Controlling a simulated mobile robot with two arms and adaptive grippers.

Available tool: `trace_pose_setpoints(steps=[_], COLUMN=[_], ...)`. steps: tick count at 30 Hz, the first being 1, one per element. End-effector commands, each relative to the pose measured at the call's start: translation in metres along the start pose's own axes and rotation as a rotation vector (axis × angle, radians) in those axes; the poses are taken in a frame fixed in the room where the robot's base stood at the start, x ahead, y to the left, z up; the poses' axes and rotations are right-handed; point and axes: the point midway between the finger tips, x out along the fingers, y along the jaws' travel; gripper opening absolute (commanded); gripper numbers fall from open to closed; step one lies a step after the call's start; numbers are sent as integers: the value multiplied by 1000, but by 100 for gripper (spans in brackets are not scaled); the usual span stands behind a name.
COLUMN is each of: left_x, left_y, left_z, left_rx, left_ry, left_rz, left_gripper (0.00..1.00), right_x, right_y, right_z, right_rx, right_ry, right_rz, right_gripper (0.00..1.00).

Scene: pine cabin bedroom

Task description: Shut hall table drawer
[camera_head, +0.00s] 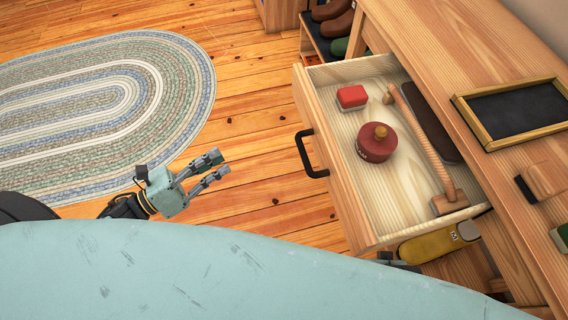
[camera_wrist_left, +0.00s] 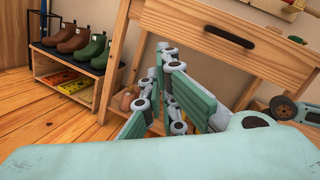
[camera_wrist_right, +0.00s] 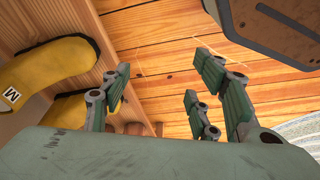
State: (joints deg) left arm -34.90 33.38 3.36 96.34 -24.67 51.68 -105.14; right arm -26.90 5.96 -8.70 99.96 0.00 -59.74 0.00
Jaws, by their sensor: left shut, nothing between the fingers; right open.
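The hall table (camera_head: 425,35) is pale wood and stands at the right of the head view. Its drawer (camera_head: 303,90) is pulled out toward the left, with a black bar handle (camera_head: 308,154) on its front. The handle also shows in the left wrist view (camera_wrist_left: 229,35). My left gripper (camera_head: 217,165) is shut and empty, apart from the handle and to its left, over the floor. My right gripper (camera_wrist_right: 163,75) is open and empty in the right wrist view, beside yellow items; in the head view it is mostly hidden.
The drawer holds a red block (camera_head: 352,97), a round red tin (camera_head: 376,143), a wooden-handled tool (camera_head: 422,140) and a dark oblong item (camera_head: 430,122). A shoe rack (camera_wrist_left: 65,72) stands beyond. A braided rug (camera_head: 100,105) covers open floor.

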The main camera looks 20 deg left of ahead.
Motion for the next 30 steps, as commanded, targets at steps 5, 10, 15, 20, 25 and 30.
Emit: trace_pose_setpoints(steps=[5,10,15,20,25,30], left_x=[3,7,29,62,96,122], left_y=[-58,-76,-84,-94,-104,-112], left_z=[10,15,16,15,14,13], left_rx=[335,421,420,419,418,416], left_ry=[-19,-33,-36,-37,-37,-36], left_rz=[-248,-312,-313,-312,-310,-308], left_gripper=[0,0,0,0,0,0], right_x=[-12,-19,-18,-13,-7,-1], right_y=[1,2,2,1,1,0], right_z=[-12,-14,-14,-12,-9,-5], right_rx=[3,4,3,3,2,2], right_ry=[18,19,18,16,12,7], right_rz=[3,3,3,3,2,1], right_gripper=[56,56,56,56,56,56])
